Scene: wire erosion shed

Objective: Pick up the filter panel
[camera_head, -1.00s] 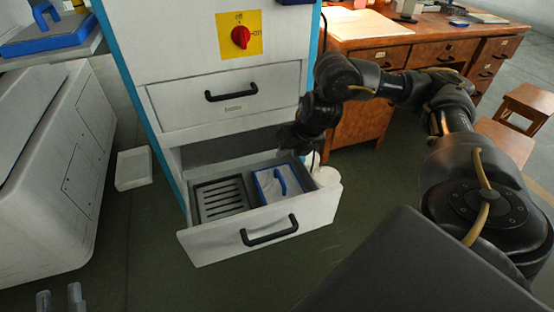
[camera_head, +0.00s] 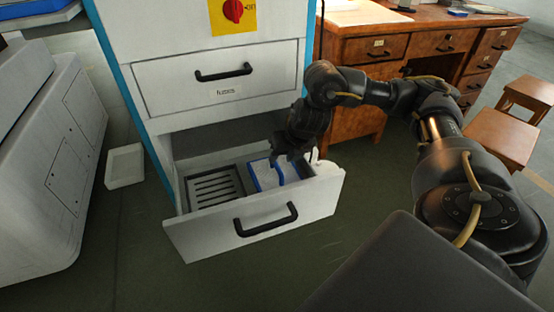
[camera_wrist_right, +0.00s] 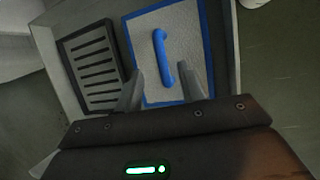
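The filter panel looks like a pale grey mesh panel with a blue frame and a blue bar handle (camera_head: 268,177). It lies in the open drawer, on the right side, and also shows in the right wrist view (camera_wrist_right: 146,55). My right gripper (camera_head: 296,153) is above the panel's far right part. In the right wrist view its two fingers (camera_wrist_right: 161,70) are apart, one on each side of the blue handle's line, with nothing between them. I cannot tell how far the fingertips are above the handle. My left gripper is not in view.
The open drawer (camera_head: 205,240) has a black front handle. A dark slotted panel (camera_head: 213,188) lies beside the filter panel. The cabinet's closed drawer (camera_head: 215,92) is above. A white object (camera_head: 323,168) is by the drawer's right side. A wooden desk (camera_head: 360,125) stands behind my right arm.

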